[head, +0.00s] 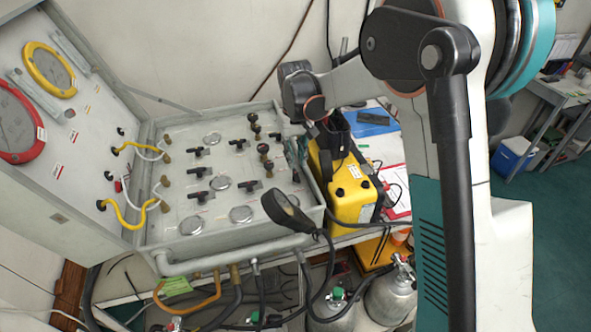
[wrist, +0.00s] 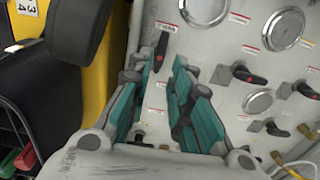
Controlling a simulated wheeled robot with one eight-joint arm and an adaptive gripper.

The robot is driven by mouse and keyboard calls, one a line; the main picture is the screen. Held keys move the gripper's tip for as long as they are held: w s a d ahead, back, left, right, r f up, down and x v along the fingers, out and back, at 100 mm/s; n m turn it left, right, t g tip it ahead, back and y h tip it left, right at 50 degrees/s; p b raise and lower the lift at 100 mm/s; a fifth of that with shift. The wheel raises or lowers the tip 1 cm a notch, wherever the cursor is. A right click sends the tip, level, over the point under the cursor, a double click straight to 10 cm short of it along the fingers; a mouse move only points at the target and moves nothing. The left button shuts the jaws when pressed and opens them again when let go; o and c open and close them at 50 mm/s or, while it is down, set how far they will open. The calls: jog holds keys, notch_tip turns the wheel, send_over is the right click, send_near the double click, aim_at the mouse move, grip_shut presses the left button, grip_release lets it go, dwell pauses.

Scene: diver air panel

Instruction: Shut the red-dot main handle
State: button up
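The grey air panel (head: 178,225) carries several black handles and round gauges. I cannot tell for sure which is the red-dot main handle. In the wrist view one black handle (wrist: 248,75) with a small red mark lies just right of my gripper (wrist: 168,68). Another slim black handle (wrist: 160,50) shows beyond the fingertips, between them. The teal fingers are apart with nothing between them. In the head view my gripper (head: 297,155) is at the panel's right edge, partly hidden by my arm.
A yellow case (head: 352,190) stands close to the panel's right side. The open lid (head: 60,185) with large gauges rises at the left. A black gauge on a hose (head: 285,210) sticks up at the front right corner. Gas cylinders (head: 390,298) stand below.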

aim_at(296, 173)
jog(key=shift+f, duration=2.65)
grip_shut()
